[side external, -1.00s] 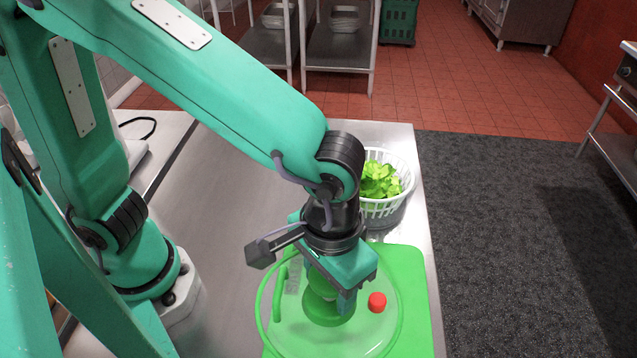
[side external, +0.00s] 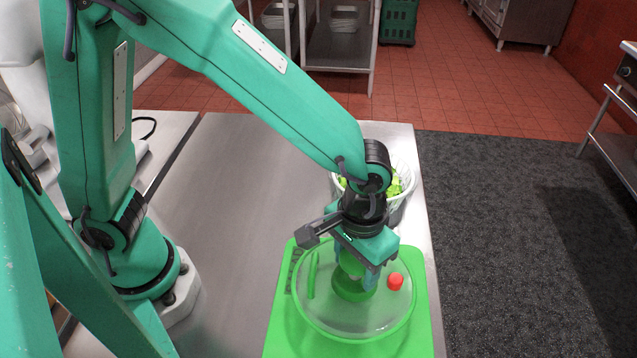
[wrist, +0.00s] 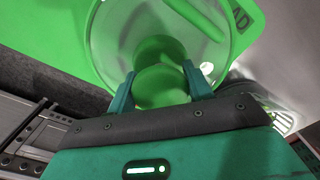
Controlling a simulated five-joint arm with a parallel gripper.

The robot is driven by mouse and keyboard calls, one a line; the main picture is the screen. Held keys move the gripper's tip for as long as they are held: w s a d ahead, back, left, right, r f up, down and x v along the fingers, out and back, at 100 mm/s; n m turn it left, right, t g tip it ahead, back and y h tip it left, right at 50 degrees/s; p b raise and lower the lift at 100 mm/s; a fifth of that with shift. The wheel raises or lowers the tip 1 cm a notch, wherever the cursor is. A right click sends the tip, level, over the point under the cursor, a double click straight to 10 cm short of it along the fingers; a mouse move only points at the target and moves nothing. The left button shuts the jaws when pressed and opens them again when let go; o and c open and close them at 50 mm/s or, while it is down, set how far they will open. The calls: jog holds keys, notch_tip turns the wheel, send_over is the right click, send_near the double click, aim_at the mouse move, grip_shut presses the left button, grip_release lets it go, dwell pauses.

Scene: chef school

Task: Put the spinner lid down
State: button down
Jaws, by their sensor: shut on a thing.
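The spinner lid (side external: 338,321) is a clear round disc with a green rim, a green centre knob (side external: 352,291) and a red button (side external: 396,281). It lies level over the green cutting board (side external: 421,325), within most of its outline; I cannot tell whether it touches the board. My gripper (side external: 358,280) is shut on the knob from above. In the wrist view, my fingers (wrist: 158,88) sit on both sides of the knob (wrist: 160,84), and the clear lid (wrist: 112,40) spreads beyond it. The red button is hidden in the wrist view.
A white spinner basket (side external: 405,172) with green lettuce (side external: 395,187) stands behind the board, partly hidden by my arm. The steel table (side external: 235,225) is clear left of the board. Its right edge runs close beside the board and basket.

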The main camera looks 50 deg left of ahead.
aim_at(354, 277)
jog(key=shift+f, duration=1.5)
jog(key=shift+f, duration=0.1)
jog(key=c, duration=0.6)
grip_release()
notch_tip(354, 277, up, 12)
jog(key=shift+r, duration=0.1)
